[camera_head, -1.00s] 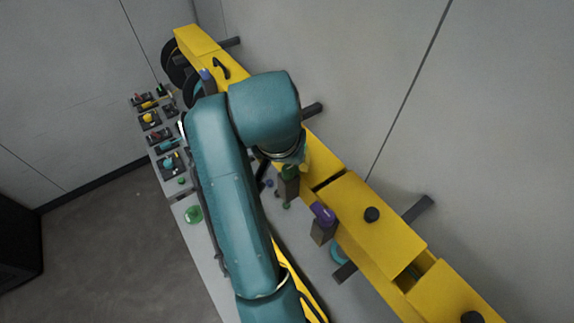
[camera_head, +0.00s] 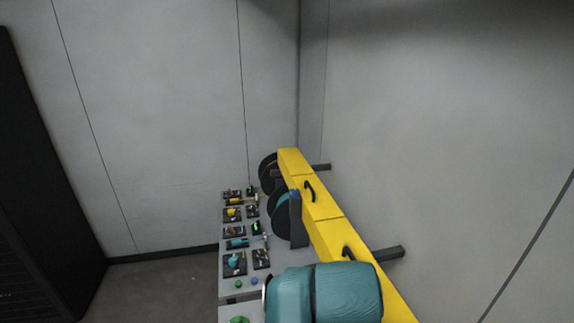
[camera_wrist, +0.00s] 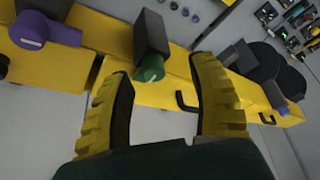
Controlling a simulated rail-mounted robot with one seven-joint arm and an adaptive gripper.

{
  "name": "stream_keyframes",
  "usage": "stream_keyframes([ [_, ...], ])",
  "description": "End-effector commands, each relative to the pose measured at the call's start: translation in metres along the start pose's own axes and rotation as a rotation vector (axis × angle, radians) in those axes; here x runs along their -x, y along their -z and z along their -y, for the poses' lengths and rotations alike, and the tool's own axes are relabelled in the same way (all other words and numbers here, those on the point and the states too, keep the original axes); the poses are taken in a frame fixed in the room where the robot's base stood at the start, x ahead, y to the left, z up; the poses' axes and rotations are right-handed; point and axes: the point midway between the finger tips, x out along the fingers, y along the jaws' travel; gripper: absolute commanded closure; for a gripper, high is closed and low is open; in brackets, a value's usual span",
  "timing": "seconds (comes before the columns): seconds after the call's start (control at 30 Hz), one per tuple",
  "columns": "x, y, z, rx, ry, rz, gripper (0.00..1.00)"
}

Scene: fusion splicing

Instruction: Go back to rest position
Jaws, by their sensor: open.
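My gripper (camera_wrist: 161,75) is open in the wrist view, its two ridged yellow fingers spread apart with nothing held. Between and beyond the fingertips, a dark block with a green end (camera_wrist: 150,66) stands out from the yellow duct; I cannot tell how far away it is. A dark block with a purple end (camera_wrist: 42,30) is at the upper left of the wrist view. In the head view only my teal arm shows at the bottom, and the gripper is hidden or out of frame.
The yellow duct (camera_head: 318,208) runs along the right wall, with black reels (camera_head: 284,221) beside it. A grey bench (camera_head: 230,288) carries several small devices. A dark cabinet (camera_head: 35,190) stands at the left. The floor (camera_head: 160,285) between looks clear.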

Motion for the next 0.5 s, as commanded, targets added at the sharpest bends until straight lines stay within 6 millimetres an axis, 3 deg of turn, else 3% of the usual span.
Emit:
stream_keyframes([
  [0.13, -0.004, 0.004, 0.015, 0.036, 0.112, -0.170, 0.41],
  [0.27, 0.019, 0.013, 0.027, 0.084, 0.240, -0.395, 0.41],
  [0.37, 0.056, 0.019, 0.032, 0.121, 0.339, -0.605, 0.41],
  [0.47, 0.111, 0.019, 0.029, 0.157, 0.432, -0.845, 0.41],
  [0.5, 0.138, 0.017, 0.025, 0.171, 0.467, -0.949, 0.41],
])
